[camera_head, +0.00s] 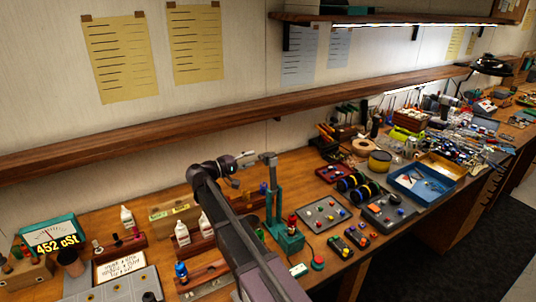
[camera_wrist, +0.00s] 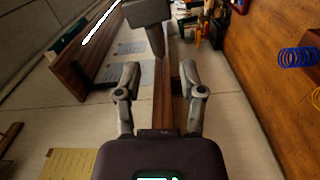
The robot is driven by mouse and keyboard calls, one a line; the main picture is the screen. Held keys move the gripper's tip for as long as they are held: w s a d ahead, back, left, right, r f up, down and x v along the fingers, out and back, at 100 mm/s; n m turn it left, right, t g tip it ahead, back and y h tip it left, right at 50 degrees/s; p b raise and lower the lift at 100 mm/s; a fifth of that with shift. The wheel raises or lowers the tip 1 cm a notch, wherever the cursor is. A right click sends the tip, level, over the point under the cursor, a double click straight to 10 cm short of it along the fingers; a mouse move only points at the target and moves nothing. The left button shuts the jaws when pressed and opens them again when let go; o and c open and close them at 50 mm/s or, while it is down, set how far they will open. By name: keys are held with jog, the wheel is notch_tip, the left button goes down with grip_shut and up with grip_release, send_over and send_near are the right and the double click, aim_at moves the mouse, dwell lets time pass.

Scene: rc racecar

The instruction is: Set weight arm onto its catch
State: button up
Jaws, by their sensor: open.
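A teal stand (camera_head: 275,210) rises from the workbench in the head view, with a grey head piece (camera_head: 268,157) on top that looks like the weight arm. My gripper (camera_head: 246,159) is just left of this head, at about its height. In the wrist view my gripper (camera_wrist: 160,72) is open, its two fingers apart with nothing between them. A grey block with a tapering shaft (camera_wrist: 147,14) lies beyond the fingertips, probably the same head piece. It appears apart from the fingers. I cannot make out the catch.
White bottles (camera_head: 182,234) and wooden racks stand left of the stand. A grey tray with coloured knobs (camera_head: 323,215) lies to its right. A wooden shelf (camera_head: 200,124) runs along the wall behind. A blue tray (camera_head: 422,188) and clutter fill the bench's far right.

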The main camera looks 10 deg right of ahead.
jog(key=shift+x, duration=3.9)
jog(key=shift+c, duration=0.2)
grip_shut()
